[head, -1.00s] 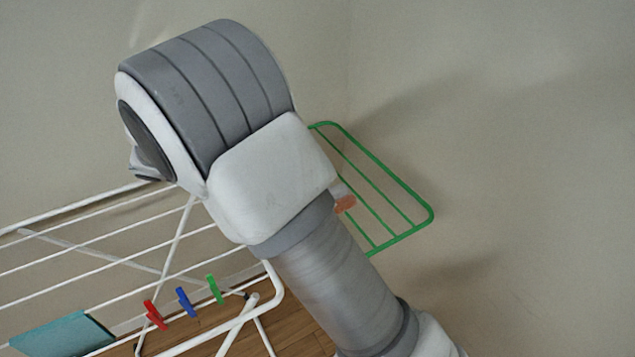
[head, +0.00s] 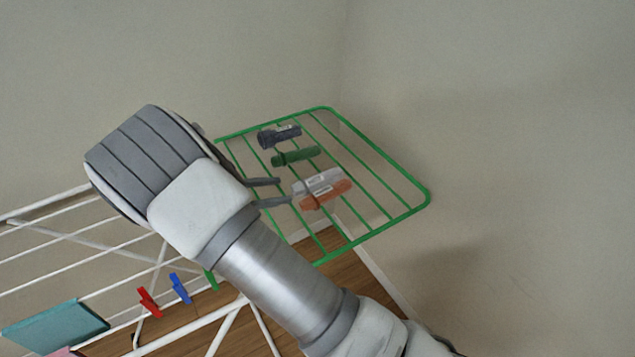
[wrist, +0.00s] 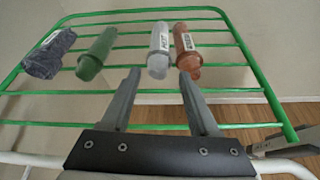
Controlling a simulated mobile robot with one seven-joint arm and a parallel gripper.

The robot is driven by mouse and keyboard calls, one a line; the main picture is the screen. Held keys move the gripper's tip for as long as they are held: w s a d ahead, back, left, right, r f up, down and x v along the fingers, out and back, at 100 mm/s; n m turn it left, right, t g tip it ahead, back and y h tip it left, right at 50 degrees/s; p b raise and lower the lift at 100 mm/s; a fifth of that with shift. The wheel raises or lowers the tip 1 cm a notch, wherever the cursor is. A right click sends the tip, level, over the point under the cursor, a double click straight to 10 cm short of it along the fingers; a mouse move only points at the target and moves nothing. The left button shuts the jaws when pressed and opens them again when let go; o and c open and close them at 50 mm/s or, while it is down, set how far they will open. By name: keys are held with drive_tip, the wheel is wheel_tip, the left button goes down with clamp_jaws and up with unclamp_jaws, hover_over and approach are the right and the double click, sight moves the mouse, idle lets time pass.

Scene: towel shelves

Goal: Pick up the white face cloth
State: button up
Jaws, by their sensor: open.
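The white face cloth (head: 324,181) is a rolled, pale bundle with a label, lying on the green wire shelf (head: 385,171) beside an orange-brown roll. It also shows in the wrist view (wrist: 158,49), its near end close to the gap between my fingertips. My gripper (head: 279,190) is open and empty, just left of the white cloth in the head view. In the wrist view my gripper (wrist: 159,74) has one finger on each side of the line of the white cloth. I cannot tell whether the right fingertip touches the orange-brown roll.
The orange-brown roll (wrist: 187,50) lies close on the right of the white cloth. A green roll (wrist: 97,54) and a dark grey roll (wrist: 48,54) lie to its left. Below is a white drying rack with a teal cloth (head: 54,325) and red and blue pegs. Walls stand behind the shelf.

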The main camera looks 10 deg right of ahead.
sight(293, 187)
drive_tip(key=x, duration=0.7)
drive_tip(key=shift+w+d, duration=0.1)
drive_tip(key=shift+d, duration=0.05)
drive_tip(key=shift+c, duration=0.3)
clamp_jaws()
